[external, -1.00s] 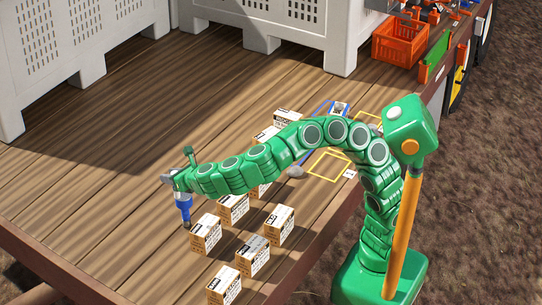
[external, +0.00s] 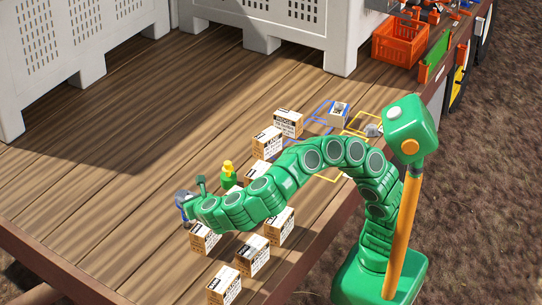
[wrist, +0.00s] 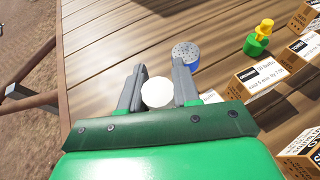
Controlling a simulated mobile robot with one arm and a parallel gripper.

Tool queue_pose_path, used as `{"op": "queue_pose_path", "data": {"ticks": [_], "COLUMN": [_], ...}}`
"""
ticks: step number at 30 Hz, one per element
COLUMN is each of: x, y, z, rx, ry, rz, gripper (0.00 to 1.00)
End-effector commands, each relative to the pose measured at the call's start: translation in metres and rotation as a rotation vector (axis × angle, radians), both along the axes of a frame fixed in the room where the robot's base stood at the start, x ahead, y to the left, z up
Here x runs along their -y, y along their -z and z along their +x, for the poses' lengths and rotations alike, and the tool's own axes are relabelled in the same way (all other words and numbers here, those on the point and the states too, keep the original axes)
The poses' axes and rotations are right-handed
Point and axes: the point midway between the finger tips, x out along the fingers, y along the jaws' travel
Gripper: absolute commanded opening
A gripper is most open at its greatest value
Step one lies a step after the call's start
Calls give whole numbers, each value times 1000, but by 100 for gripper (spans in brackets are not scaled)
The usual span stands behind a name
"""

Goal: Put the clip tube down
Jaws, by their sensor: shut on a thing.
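My gripper (wrist: 158,91) is shut on the clip tube, with one grey finger on each side. In the wrist view only the white round end of the clip tube (wrist: 157,92) shows between the fingers. I cannot tell whether its lower end touches the table. My gripper also shows in the external view (external: 186,207), low over the left part of the wooden table, where the tube is not clear to make out. A blue container with a grey dotted lid (wrist: 186,56) stands just beyond the right finger.
Several small printed boxes (external: 252,256) stand in rows right of my gripper. A green bottle with a yellow top (external: 229,176) stands near them. Yellow and blue outlines mark the table. Large pale crates (external: 290,20) stand behind. The table's middle left (external: 90,175) is clear.

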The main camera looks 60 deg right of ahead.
Motion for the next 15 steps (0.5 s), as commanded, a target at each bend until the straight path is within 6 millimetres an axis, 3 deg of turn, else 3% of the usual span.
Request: {"op": "queue_pose_path", "data": {"ticks": [6, 15], "x": [0, -10], "y": [25, 40], "z": [0, 14], "rx": [0, 1], "ry": [-1, 1], "rz": [0, -2], "gripper": [2, 2]}}
